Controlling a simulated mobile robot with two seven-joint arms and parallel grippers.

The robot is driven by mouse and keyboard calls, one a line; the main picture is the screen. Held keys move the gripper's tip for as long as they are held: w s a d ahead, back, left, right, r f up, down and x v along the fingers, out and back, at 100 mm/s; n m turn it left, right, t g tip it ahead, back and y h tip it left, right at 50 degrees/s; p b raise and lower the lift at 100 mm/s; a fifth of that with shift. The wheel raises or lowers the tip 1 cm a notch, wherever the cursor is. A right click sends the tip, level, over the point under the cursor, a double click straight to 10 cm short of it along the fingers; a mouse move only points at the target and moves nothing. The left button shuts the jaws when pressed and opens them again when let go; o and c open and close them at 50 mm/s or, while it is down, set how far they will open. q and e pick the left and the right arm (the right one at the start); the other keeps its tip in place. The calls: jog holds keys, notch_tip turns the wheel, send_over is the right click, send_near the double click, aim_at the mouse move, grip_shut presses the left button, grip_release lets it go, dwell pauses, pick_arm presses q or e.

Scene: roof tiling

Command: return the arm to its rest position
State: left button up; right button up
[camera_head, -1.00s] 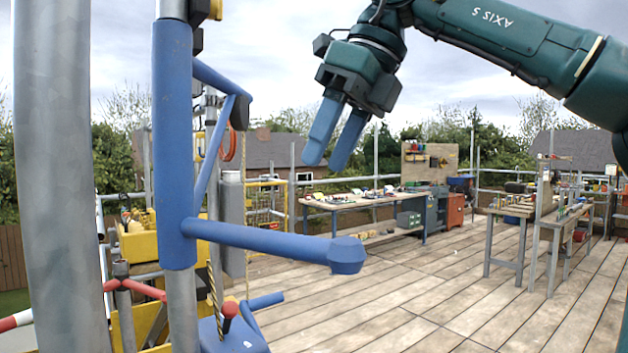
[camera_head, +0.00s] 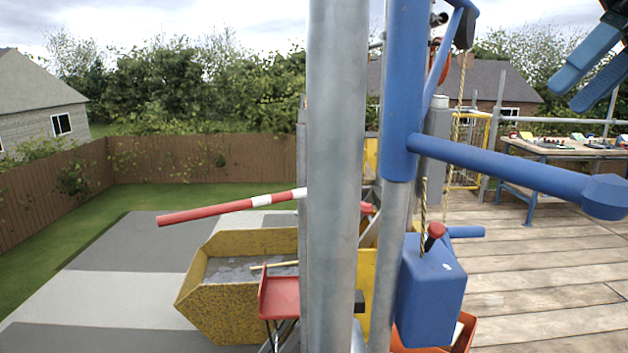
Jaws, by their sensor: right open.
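My right gripper (camera_head: 590,78) is at the upper right edge of the head view, and only part of it shows. Its two blue fingers are apart with nothing between them. It hangs in the air above the workbench at the back, clear of the blue swing arm. The rest of my right arm is out of the picture. My left gripper is not in view.
A grey steel pole (camera_head: 336,180) stands close in the middle. Beside it is a blue hoist arm (camera_head: 500,165) with a blue box (camera_head: 431,290) below. A yellow skip (camera_head: 225,305) stands lower left. A workbench (camera_head: 560,150) is behind; the plank deck is clear at right.

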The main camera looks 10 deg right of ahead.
jog(key=w+d+f+m+t+y, duration=0.2)
jog(key=w+f+m+t+y, duration=0.3)
jog(key=w+f, duration=0.5)
jog(key=w+d+f+m+t+h, duration=0.15)
jog(key=f+m+t+h, duration=0.25)
jog(key=f+m, duration=0.7)
jog(key=d+f+m+t+h, duration=0.3)
jog(key=f+m, duration=0.4)
jog(key=f, duration=0.7)
jog(key=s+a+f+m+g+h, duration=0.3)
jog(key=s+f+m, duration=0.2)
jog(key=f, duration=0.3)
jog(key=s+a+f+m+g+h, duration=0.25)
jog(key=s+a+f+m, duration=0.2)
jog(key=f, duration=0.45)
jog(key=s+a+f+m+g+y, duration=0.1)
jog(key=s+a+f+m+g, duration=0.2)
jog(key=s+a, duration=0.4)
jog(key=s+a+f+m+g+y, duration=0.2)
jog(key=s+a+f+g, duration=0.15)
jog(key=s, duration=0.45)
jog(key=w+a+f+n+t+y, duration=0.1)
jog(key=w+a+f+t+y, duration=0.1)
jog(key=w+a+f+t, duration=0.3)
jog(key=shift+a+f+t, duration=0.5)
jog(key=shift+a+f, duration=0.35)
jog(key=shift+a, duration=0.35)
